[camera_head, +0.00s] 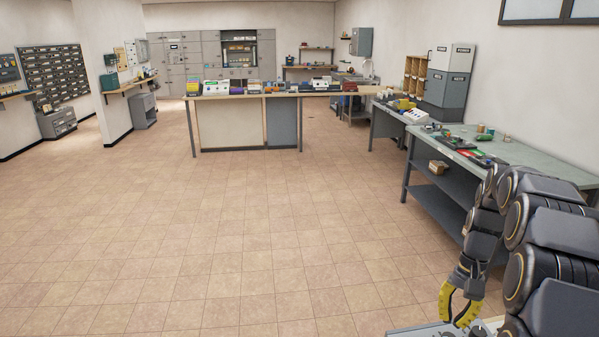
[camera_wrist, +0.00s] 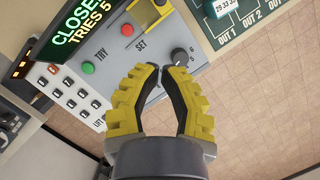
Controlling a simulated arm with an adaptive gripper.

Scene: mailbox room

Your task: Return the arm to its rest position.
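My gripper (camera_head: 456,316) has yellow fingers and hangs pointing down at the lower right in the head view. In the wrist view, my gripper (camera_wrist: 160,72) is partly open, with a gap between its fingertips and nothing held. It is over a control panel (camera_wrist: 145,47); the distance to it cannot be told. My arm is bent at the right edge of the head view, close to the workbench (camera_head: 540,160).
The panel has a display (camera_wrist: 75,35) reading "CLOSED TRIES 5", a red button (camera_wrist: 139,19), a green button (camera_wrist: 88,68), a black knob (camera_wrist: 179,57) and a keypad (camera_wrist: 70,93). Open tiled floor (camera_head: 220,220) lies left of my arm. A counter (camera_head: 230,125) stands farther back.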

